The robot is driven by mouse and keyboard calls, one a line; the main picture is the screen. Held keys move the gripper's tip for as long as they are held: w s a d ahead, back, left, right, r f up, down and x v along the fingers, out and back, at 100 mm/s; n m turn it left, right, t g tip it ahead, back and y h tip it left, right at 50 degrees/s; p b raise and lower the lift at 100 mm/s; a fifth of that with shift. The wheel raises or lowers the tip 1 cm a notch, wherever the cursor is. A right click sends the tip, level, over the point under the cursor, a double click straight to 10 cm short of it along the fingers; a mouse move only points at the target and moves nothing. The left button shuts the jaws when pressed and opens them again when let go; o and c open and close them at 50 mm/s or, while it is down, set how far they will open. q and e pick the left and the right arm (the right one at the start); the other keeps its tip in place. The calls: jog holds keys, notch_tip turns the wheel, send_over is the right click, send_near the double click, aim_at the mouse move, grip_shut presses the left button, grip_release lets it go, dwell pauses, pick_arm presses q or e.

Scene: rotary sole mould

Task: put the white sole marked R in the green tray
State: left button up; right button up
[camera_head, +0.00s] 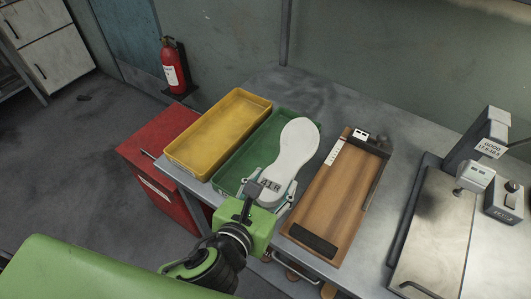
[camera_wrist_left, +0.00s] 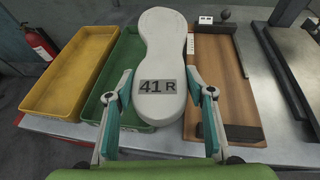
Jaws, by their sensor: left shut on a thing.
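The white sole (camera_head: 296,148) is in my left gripper (camera_head: 270,190), which is shut on its near end. The sole also shows in the left wrist view (camera_wrist_left: 162,60), with a label reading 41 R between the fingers (camera_wrist_left: 160,100). In the head view it overlaps the right part of the green tray (camera_head: 238,162) and points away from me. It appears held above the tray; the exact height cannot be told. The green tray also shows in the left wrist view (camera_wrist_left: 122,65), partly hidden by the sole. My right gripper is not in view.
A yellow tray (camera_head: 175,154) stands left of the green one. A wooden board (camera_head: 335,200) with a dark block lies to the right. A metal plate and a gauge stand (camera_head: 475,178) are farther right. A red cabinet (camera_head: 150,150) is below the table's left edge.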

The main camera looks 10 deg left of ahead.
pick_arm(q)
jog(key=shift+s+d+m+h, duration=0.1)
jog(key=shift+d+m+h, duration=0.4)
jog(key=shift+h, duration=0.1)
jog(key=shift+w+a+f, duration=0.1)
jog(key=shift+w+f, duration=0.1)
jog(key=w+a+f, duration=0.2)
jog(key=w, duration=0.1)
jog(key=w+a+f, duration=0.2)
jog(key=a+f, duration=0.1)
jog(key=w+a+f+p, duration=0.1)
jog(key=w+a+f, duration=0.1)
jog(key=w+f, duration=0.1)
jog(key=shift+w+a, duration=0.15)
jog(key=shift+w, duration=0.2)
jog(key=shift+w+a+f, duration=0.2)
jog(key=shift+w+f, duration=0.1)
jog(key=shift+f, duration=0.1)
jog(key=f, duration=0.3)
jog(key=shift+w+a+f+g, duration=0.15)
jog(key=shift+a+g, duration=0.05)
jog(key=shift+g, duration=0.1)
jog(key=shift+f, duration=0.2)
jog(key=shift+d, duration=0.1)
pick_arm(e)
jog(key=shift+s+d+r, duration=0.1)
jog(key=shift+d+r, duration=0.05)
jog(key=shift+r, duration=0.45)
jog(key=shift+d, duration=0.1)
